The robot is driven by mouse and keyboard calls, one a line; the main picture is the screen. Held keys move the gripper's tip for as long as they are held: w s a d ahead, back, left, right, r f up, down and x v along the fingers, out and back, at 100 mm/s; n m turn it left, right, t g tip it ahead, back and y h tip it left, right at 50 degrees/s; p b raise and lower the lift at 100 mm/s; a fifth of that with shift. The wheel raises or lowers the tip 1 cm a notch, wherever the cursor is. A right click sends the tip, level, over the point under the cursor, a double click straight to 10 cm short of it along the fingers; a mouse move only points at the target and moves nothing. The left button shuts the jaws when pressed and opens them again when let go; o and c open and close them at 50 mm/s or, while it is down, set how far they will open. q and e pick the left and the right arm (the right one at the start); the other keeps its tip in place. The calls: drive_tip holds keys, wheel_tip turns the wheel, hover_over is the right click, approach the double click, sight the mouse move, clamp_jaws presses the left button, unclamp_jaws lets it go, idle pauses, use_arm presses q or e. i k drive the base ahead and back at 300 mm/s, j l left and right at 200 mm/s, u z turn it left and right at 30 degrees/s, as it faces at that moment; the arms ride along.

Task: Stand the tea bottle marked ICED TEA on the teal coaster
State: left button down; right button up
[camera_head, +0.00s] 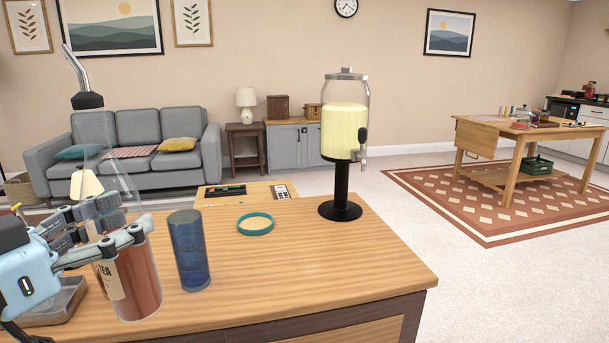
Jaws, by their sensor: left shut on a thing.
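The tea bottle (139,283) is at the lower left, with red-brown tea in its body, a clear tapering upper part, a black collar and a bent metal spout. Its pale label shows "TEA"; the rest is hidden by my left gripper. My left gripper (112,228) is shut on the bottle around its middle. The bottle leans left in the picture; I cannot tell whether its base touches the counter. The teal coaster (256,232) lies empty on the wooden counter, right of and beyond the bottle. My right gripper is not in view.
A blue glass (189,255) stands between the bottle and the coaster. A drink dispenser (345,135) on a black stand is right of the coaster. A grey metal tray (60,305) is at lower left. The wooden counter (330,265) is clear at front right.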

sight(256, 225)
drive_tip(key=i+l+u, duration=0.1)
drive_tip(key=i+l, duration=0.25)
drive_tip(key=i+l+u, duration=0.15)
drive_tip(key=i+l, duration=0.15)
drive_tip(key=l, duration=0.25)
drive_tip(key=i+l+u, duration=0.1)
drive_tip(key=i+l, duration=0.25)
drive_tip(key=k+l, duration=0.05)
drive_tip(key=l, duration=0.05)
